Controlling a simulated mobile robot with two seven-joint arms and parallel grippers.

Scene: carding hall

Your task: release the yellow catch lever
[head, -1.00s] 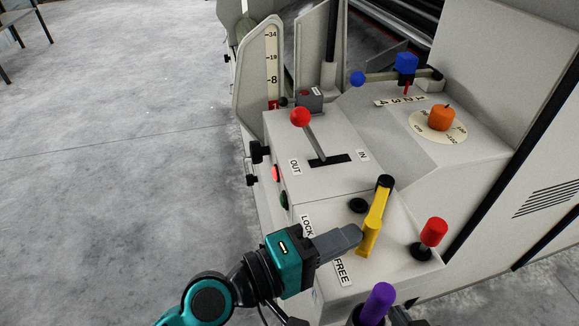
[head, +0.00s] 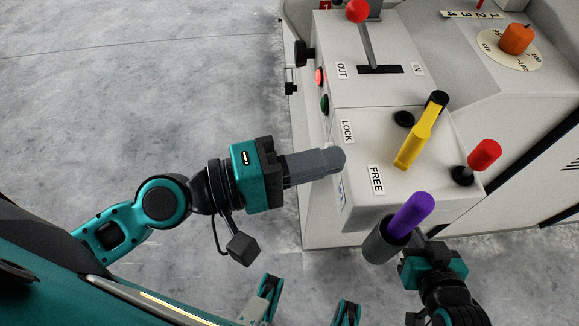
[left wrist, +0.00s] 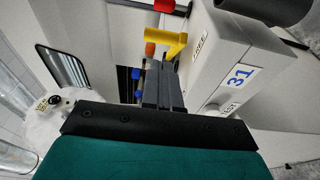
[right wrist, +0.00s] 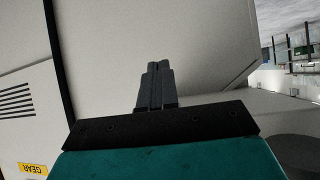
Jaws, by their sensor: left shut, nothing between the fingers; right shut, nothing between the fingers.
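The yellow catch lever (head: 418,137) stands on the light grey box top, its black-tipped end to the upper right and its lower yellow end near the FREE label (head: 376,178). The LOCK label (head: 347,131) is farther up the same edge. In the left wrist view the lever (left wrist: 172,42) shows beyond the fingertips. My left gripper (head: 338,160) is shut and empty, left of the lever and apart from it, by the box's left edge. My right gripper (head: 417,240) is shut and empty near the purple handle; its fingertips are partly hidden in the head view.
A red knob (head: 484,155) stands right of the lever, and a purple handle (head: 410,215) in a grey sleeve is in front. A red-balled lever (head: 358,11) and an orange dial knob (head: 517,39) are farther back. Floor at left is clear.

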